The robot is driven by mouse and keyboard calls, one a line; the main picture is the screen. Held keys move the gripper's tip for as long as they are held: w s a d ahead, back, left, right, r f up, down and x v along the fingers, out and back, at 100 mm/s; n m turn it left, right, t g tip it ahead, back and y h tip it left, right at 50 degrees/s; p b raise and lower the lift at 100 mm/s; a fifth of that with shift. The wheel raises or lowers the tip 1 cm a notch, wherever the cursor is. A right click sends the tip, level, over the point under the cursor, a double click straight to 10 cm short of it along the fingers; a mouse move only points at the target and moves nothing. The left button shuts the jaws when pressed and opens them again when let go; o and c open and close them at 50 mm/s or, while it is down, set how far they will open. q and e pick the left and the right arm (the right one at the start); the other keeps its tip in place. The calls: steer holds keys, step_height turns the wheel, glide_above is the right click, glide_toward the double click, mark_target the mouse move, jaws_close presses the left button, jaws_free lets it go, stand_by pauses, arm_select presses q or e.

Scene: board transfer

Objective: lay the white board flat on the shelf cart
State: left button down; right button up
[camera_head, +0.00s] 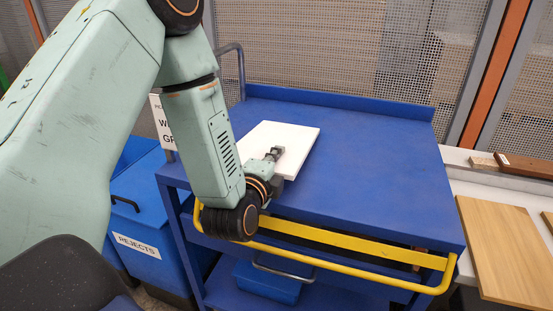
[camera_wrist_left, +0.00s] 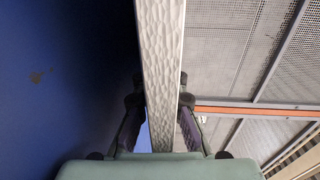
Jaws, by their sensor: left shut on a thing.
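The white board (camera_head: 284,134) is level or nearly so over the left part of the blue shelf cart's top (camera_head: 365,150). My left gripper (camera_head: 275,153) is shut on the board's near edge. In the left wrist view, the board's rough white edge (camera_wrist_left: 162,45) runs between the two fingers of my left gripper (camera_wrist_left: 160,90), with the blue cart top (camera_wrist_left: 60,80) on the left side. I cannot tell whether the board touches the cart top. My right gripper is not in view.
A yellow rail (camera_head: 350,241) runs along the cart's front. A blue bin labelled REJECTS (camera_head: 140,245) stands at the left. A white bench (camera_head: 470,180) with wooden boards (camera_head: 505,245) is at the right. The cart top's right side is clear. Mesh fencing (camera_head: 340,45) stands behind.

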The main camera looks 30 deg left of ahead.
arm_select(q)
steer(key=shift+f, duration=0.1)
stand_by(0.5)
steer(key=c, duration=1.3)
jaws_free()
steer(key=shift+c, duration=0.2)
steer(key=shift+f, duration=0.1)
steer(key=shift+f, duration=0.1)
steer(key=shift+c, duration=0.6)
steer(key=shift+o, duration=0.9)
steer(key=shift+s+d, duration=0.1)
